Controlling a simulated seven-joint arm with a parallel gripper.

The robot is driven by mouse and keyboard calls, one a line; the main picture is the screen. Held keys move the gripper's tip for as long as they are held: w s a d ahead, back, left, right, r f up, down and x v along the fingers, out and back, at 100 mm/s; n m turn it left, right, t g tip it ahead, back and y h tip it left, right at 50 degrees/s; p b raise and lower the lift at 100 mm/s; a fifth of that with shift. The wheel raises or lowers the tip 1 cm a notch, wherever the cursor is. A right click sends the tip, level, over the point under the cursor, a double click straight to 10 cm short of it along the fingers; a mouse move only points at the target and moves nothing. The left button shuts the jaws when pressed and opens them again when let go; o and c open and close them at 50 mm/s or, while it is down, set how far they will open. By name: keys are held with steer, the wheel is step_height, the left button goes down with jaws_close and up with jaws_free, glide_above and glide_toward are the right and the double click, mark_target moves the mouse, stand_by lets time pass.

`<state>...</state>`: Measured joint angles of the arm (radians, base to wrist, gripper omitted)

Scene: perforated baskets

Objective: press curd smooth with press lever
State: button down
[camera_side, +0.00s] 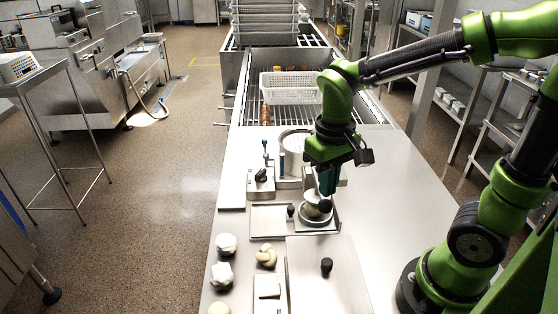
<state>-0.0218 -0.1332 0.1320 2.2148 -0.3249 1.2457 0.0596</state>
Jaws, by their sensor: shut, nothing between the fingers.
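My gripper (327,191) points down over the pressing spot, its teal fingers shut with nothing seen between them. A short black knob (290,211) stands on the tray left of the holder. A small upright lever with a blue top (265,145) stands farther back on the left. I cannot tell which of these is the press lever.
Several pale lumps (225,244) lie at the front left. A steel plate with a black knob (327,265) lies in front. A white round container (294,142) stands behind the pressing spot. A white perforated basket (290,88) sits on the rack. The table's right side is mostly clear.

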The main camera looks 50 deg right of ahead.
mark_target(326, 201)
steer(key=shift+f, duration=0.15)
stand_by(0.3)
steer(key=shift+f, duration=2.1)
steer(key=shift+r, duration=2.25)
steer(key=shift+r, duration=2.5)
steer(key=shift+w, duration=0.1)
